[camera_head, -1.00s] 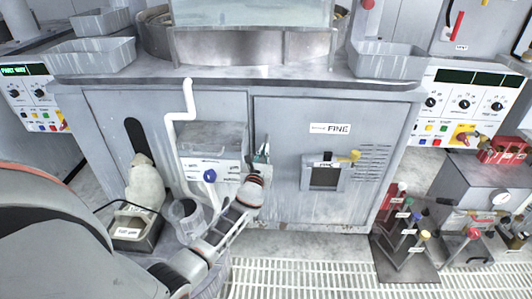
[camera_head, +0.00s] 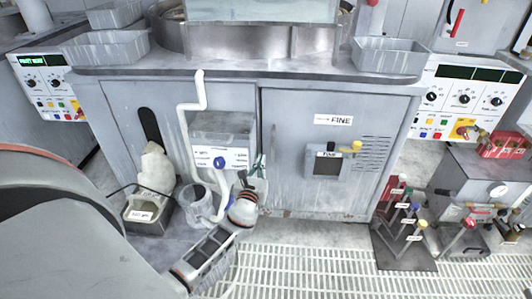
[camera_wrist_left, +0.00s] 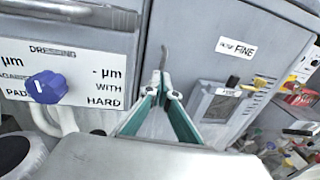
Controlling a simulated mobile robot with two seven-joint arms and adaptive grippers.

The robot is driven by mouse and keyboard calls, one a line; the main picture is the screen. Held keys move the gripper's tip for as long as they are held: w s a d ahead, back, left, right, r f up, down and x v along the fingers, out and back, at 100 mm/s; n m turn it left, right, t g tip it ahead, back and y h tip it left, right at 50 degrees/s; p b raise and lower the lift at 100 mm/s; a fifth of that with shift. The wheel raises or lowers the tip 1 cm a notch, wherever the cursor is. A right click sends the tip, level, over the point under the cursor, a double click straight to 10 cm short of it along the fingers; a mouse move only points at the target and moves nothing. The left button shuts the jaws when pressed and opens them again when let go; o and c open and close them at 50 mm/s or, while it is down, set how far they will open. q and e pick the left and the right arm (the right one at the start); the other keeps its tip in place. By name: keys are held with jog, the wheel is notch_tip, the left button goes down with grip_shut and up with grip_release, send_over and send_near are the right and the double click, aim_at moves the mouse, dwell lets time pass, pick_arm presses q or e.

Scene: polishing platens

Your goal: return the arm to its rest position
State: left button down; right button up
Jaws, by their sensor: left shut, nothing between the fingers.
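My left arm (camera_head: 205,258) comes in from the lower left of the head view and reaches up in front of the grey cabinet (camera_head: 280,190). My left gripper (camera_head: 259,165) is at its end, small and pointing up, just right of the box with the blue knob (camera_head: 220,162). In the left wrist view the gripper's green fingers (camera_wrist_left: 163,82) meet at the tips. Nothing is held between them. The cabinet door stands behind the tips; whether they touch it I cannot tell. My right gripper is in neither view.
A white pipe (camera_head: 187,140) runs down beside the knob box. A clear bucket (camera_head: 197,203) and a bin labelled in front (camera_head: 143,218) stand on the floor at left. A rack of coloured-knob handles (camera_head: 405,250) stands at right. The floor grating (camera_head: 330,262) is clear.

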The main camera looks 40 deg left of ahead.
pick_arm(q)
jog(key=s+d+f+n+g+h+p, duration=0.2)
jog(key=s+d+n+h, duration=0.1)
jog(key=s+d+n, duration=0.5)
jog(key=s+d+f+n+g+h+p, duration=0.1)
jog(key=s+d+f+n+h+p, duration=0.1)
jog(key=s+d+n, duration=0.7)
jog(key=s+d+f+n+g+h+p, duration=0.2)
jog(key=s+d+f+n+h, duration=0.2)
jog(key=s+d+n, duration=0.4)
jog(key=s+n+h, duration=0.1)
jog(key=s, duration=0.6)
jog(key=shift+s+d+f+n+g, duration=0.15)
jog(key=shift+d+f+n+g, duration=0.15)
jog(key=shift+d, duration=0.1)
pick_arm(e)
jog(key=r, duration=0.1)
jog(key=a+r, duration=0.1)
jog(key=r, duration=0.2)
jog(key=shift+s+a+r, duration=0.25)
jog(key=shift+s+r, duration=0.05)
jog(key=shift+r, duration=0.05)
